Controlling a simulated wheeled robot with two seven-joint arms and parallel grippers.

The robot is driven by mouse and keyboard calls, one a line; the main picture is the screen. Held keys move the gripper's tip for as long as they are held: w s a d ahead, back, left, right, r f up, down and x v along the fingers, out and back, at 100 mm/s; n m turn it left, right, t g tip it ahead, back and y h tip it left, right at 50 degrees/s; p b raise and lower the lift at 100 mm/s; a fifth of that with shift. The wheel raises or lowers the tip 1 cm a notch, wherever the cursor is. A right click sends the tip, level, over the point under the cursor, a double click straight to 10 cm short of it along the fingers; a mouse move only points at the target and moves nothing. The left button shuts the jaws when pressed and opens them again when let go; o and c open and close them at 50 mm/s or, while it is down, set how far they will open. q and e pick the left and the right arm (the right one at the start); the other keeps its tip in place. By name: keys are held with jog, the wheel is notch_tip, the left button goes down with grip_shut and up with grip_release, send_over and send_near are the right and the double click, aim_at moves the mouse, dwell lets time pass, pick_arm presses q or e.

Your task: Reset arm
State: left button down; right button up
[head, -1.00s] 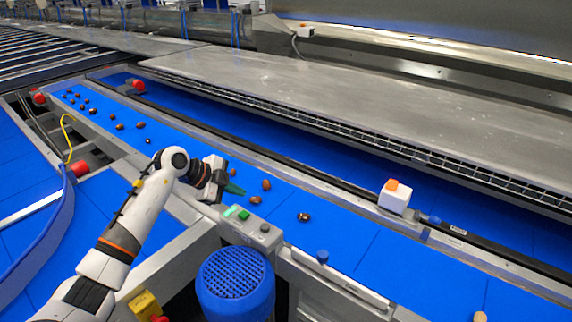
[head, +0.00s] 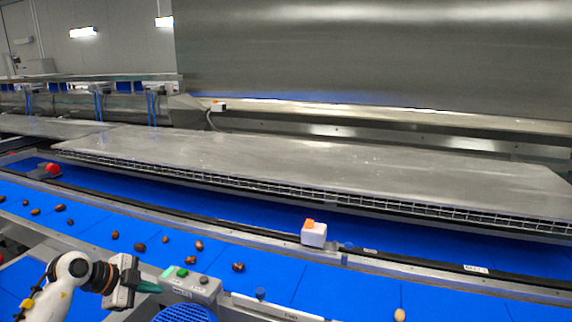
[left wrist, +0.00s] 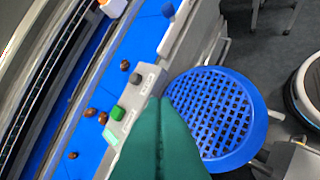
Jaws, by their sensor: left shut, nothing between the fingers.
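My left gripper (head: 148,287) is at the lower left in the head view, beside the control box (head: 190,285) at the belt's near edge. Its green fingers (left wrist: 160,140) are together in the left wrist view, with nothing held between them. They show in front of the control box (left wrist: 133,100) and the blue perforated round lid (left wrist: 215,115). Brown dates (head: 140,247) lie scattered on the blue belt (head: 275,275) behind the gripper. My right gripper is in neither view.
A white box with an orange top (head: 314,234) stands on the belt's far rail. A paler date (head: 399,315) lies at the lower right. A wide metal cover (head: 300,175) spans the far side.

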pick_arm(q)
jog(key=s+d+r+n+t+h, duration=0.1)
jog(key=s+d+r+t+h, duration=0.1)
jog(key=d+r+t, duration=0.3)
jog(key=s+d+r+n+t+h, duration=0.1)
jog(key=s+d+r+t+h, duration=0.15)
jog(key=d+t, duration=0.4)
jog(key=s+a+f+n+g+y, duration=0.4)
jog(key=s+a+f+n+y, duration=0.4)
jog(key=s+f+n+y, duration=0.6)
jog(key=s+d+f+g+h, duration=0.1)
jog(key=s+d+f+g, duration=0.25)
jog(key=s, duration=0.25)
jog(key=s+d+f+g+h, duration=0.1)
jog(key=s+d+f+g, duration=0.1)
jog(key=s+g, duration=0.3)
jog(key=s+d+f+g+h, duration=0.1)
jog(key=s+d+f+g, duration=0.1)
jog(key=s, duration=0.6)
notch_tip(320, 180, down, 28)
jog(key=s+g, duration=0.1)
jog(key=s+a+f+g, duration=0.1)
jog(key=s+a+f, duration=0.1)
jog(key=s+f, duration=1.3)
jog(key=shift+s+a+f+m+g+b, duration=0.3)
jog(key=shift+s+a+b, duration=0.1)
jog(key=shift+s+b, duration=0.1)
